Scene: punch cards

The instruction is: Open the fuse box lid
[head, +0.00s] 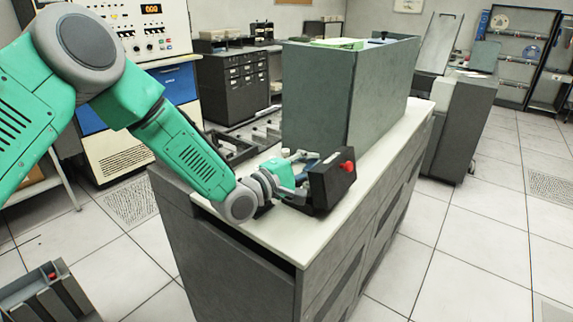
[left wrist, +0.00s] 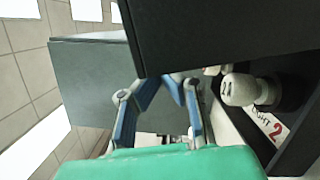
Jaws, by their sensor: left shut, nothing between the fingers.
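The fuse box is a small black box with a red knob (head: 347,167), on the white counter top. In the left wrist view a dark panel (left wrist: 230,30), seemingly its lid, stands away from the box interior. A white fuse (left wrist: 238,89) and a label with a red 2 (left wrist: 270,128) show inside, so the box looks at least partly open. My left gripper (head: 307,160) is at the box's left side, shut and empty. In the wrist view its blue-grey fingers (left wrist: 174,80) reach up to the panel's lower edge, which partly hides the tips. Contact is unclear. My right gripper is out of view.
A tall grey-green case (head: 375,90) stands on the counter (head: 292,240) right behind the fuse box. Dark metal trays (head: 232,150) lie left of it.

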